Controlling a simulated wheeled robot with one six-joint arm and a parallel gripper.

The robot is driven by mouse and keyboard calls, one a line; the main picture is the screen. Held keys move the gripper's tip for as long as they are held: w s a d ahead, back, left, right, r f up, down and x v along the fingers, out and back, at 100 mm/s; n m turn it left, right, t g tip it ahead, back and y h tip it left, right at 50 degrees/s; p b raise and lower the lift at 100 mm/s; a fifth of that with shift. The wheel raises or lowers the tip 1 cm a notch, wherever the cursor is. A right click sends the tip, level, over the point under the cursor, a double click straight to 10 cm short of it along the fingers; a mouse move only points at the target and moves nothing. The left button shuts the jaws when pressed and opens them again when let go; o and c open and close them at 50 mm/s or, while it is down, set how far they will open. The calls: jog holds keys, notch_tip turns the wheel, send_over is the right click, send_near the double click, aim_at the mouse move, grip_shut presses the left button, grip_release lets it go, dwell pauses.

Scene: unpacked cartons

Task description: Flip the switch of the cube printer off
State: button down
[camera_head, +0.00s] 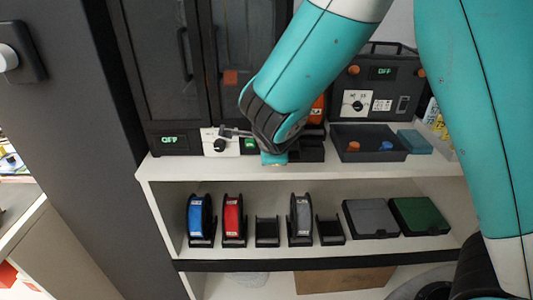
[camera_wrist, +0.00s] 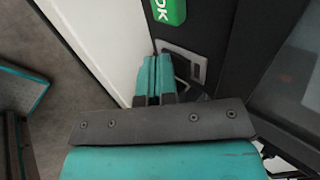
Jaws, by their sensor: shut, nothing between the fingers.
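The tall black printer cabinet (camera_head: 160,80) stands at the back left with two dark doors. I cannot tell from its markings whether it is the cube printer. Its lower front has a display (camera_head: 169,141) reading OFF, a black knob (camera_head: 219,145) on a white plate, and a green label (camera_head: 249,143). In the wrist view the green label (camera_wrist: 168,11) reads OK, beside a grey-framed switch (camera_wrist: 187,65). My gripper (camera_wrist: 155,62) is shut and empty, its tips beside the switch frame and partly covering it; contact is unclear. My arm hides the switch in the head view.
A second dark device (camera_head: 385,80) at the right also has a display reading OFF and a knob, with a tray (camera_head: 368,153) in front. The shelf (camera_head: 400,170) edge runs below. Blue (camera_head: 200,218), red (camera_head: 232,217) and grey (camera_head: 301,218) spools stand underneath.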

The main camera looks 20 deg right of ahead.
jog(key=shift+d+r, duration=0.1)
jog(key=shift+d, duration=0.05)
jog(key=shift+r+p, duration=0.3)
jog(key=shift+r, duration=0.55)
jog(key=v, duration=1.7)
jog(key=shift+b, duration=0.45)
jog(key=shift+s+r, duration=0.1)
